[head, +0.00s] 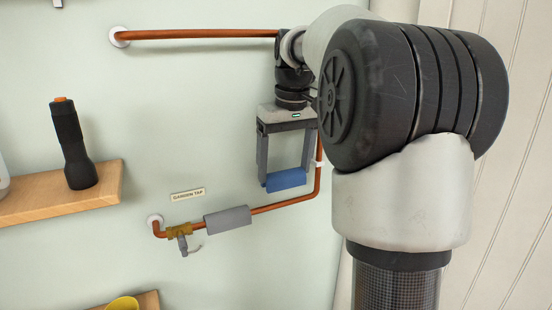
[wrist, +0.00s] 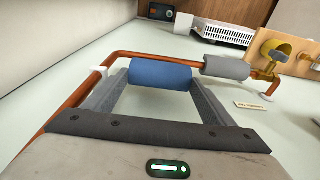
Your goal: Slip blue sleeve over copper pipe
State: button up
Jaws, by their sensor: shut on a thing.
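The blue sleeve (head: 286,180) is held crosswise between the two fingertips of my gripper (head: 285,179). In the wrist view the blue sleeve (wrist: 160,74) spans the gap between the fingers. The copper pipe (head: 283,205) runs along the wall, and its lower run shows below the sleeve in the head view, so the sleeve is not around it there. In the wrist view the copper pipe (wrist: 82,90) passes behind the sleeve, which hides part of it; I cannot tell the gap between them. A grey sleeve (head: 228,219) sits around the lower run.
A brass tap (head: 180,232) is at the pipe's left end, under a "Garden tap" label (head: 187,195). A white clip (wrist: 98,70) holds the pipe near its corner. A wooden shelf (head: 60,200) with a black torch (head: 72,143) is at left.

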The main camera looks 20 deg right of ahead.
aim_at(286, 187)
jog(key=shift+s+r, duration=0.1)
jog(key=shift+r, duration=0.1)
jog(key=shift+s+f+b, duration=0.1)
jog(key=shift+f+b, duration=2.85)
jog(key=shift+f, duration=0.35)
jog(key=o, duration=1.1)
jog(key=shift+f, duration=0.1)
notch_tip(286, 187, up, 17)
jog(key=s+p, duration=0.2)
jog(key=p, duration=0.2)
jog(key=shift+s+r, duration=0.2)
